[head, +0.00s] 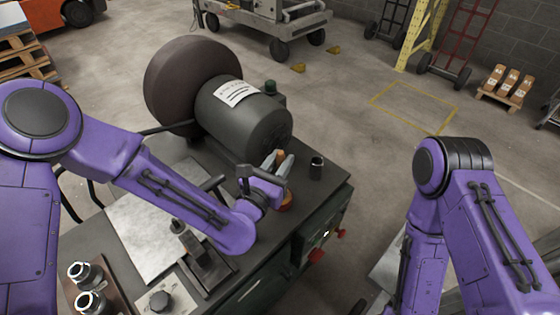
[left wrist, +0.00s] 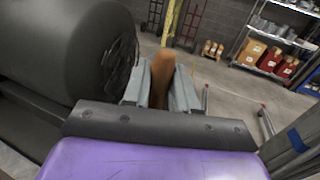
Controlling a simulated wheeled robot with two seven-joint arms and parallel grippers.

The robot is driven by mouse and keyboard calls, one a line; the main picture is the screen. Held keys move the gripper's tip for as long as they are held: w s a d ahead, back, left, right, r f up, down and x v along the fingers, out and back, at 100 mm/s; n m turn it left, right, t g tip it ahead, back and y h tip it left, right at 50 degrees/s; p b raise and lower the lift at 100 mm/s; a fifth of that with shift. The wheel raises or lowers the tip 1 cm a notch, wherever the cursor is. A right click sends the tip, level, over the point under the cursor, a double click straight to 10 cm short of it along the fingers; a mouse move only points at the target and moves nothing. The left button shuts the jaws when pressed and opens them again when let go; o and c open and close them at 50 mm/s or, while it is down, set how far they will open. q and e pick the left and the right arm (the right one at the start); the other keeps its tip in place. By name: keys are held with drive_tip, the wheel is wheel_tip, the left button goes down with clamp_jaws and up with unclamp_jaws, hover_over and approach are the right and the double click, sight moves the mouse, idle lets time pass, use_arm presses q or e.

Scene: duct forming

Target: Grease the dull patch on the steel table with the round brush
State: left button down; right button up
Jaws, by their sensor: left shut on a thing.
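My left gripper (head: 279,163) is shut on the orange-brown wooden handle of the round brush (head: 280,157). The handle also shows between both fingers in the left wrist view (left wrist: 162,75). The brush's bristles cannot be made out. A small red and orange round thing (head: 287,201) shows just below the gripper; I cannot tell whether it is a pot, or whether the brush touches it. A pale steel plate (head: 135,222) lies on the dark machine top, partly behind my left arm. I cannot make out a distinct dull patch. My right gripper is out of view.
A dark motor (head: 240,115) with a big round drum (head: 190,80) stands behind the gripper. A small black cylinder (head: 317,167) stands to its right. A black clamp-like block (head: 203,258), a knob (head: 160,301) and metal fittings (head: 88,288) are near the front left.

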sight(280, 153)
use_arm(q)
drive_tip(key=shift+f+b, duration=0.6)
idle(1.3)
drive_tip(key=shift+r, duration=0.15)
wheel_tip(280, 153, up, 7)
drive_tip(key=p, duration=0.5)
idle(0.7)
